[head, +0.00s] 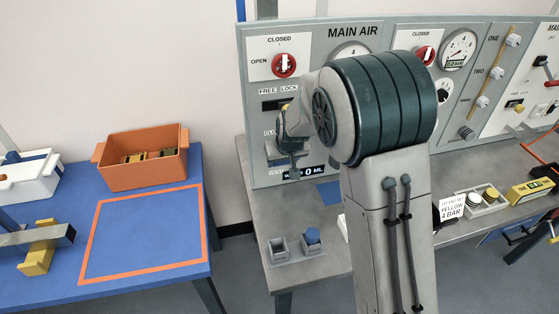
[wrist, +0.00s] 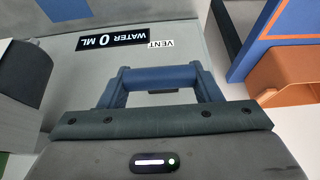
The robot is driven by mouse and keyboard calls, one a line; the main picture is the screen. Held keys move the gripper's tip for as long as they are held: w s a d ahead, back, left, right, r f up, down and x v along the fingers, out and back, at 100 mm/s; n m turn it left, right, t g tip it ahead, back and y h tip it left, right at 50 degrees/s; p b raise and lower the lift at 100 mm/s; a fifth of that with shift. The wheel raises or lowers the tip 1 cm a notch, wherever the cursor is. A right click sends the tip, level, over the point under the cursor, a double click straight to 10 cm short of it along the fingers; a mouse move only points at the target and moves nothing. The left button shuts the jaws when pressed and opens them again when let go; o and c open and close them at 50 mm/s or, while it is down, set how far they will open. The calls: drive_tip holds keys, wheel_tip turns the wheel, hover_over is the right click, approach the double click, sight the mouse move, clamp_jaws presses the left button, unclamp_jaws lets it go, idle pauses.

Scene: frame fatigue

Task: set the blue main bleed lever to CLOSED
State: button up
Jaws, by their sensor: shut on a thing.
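The blue main bleed lever shows in the wrist view as a blue crossbar (wrist: 160,75) just beyond my gripper's dark palm, close to the panel and beside the VENT label (wrist: 161,44). My gripper (head: 291,152) is shut on it, low on the left part of the grey panel. In the head view my gripper and wrist hide the lever. A partly covered label starting "CLO" (head: 269,133) is just left of my gripper. The lever's exact setting cannot be told from these views.
The water display (wrist: 112,41) reads 0 ML. Above my gripper is a red OPEN/CLOSED knob (head: 284,65). Small grey holders, one with a blue piece (head: 312,236), stand on the bench below. An orange bin (head: 143,172) is on the blue table at left. My arm covers the panel's middle.

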drive_tip(key=shift+w+a+r, duration=0.1)
drive_tip(key=shift+w+r, duration=0.15)
drive_tip(key=shift+r, duration=0.05)
drive_tip(key=o, duration=1.1)
drive_tip(key=shift+o, duration=1.4)
drive_tip(key=shift+f, duration=0.15)
drive_tip(key=shift+s, duration=0.1)
drive_tip(key=b+v, duration=0.2)
drive_tip(key=v, duration=1.2)
drive_tip(key=s+d+f+m+g+h, duration=0.1)
drive_tip(key=s+d+m, duration=0.1)
drive_tip(key=s+d, duration=0.6)
drive_tip(key=s+d+f+m, duration=0.1)
drive_tip(key=s+d, duration=0.8)
drive_tip(key=s, duration=0.7)
drive_tip(key=shift+m+g+h, duration=0.4)
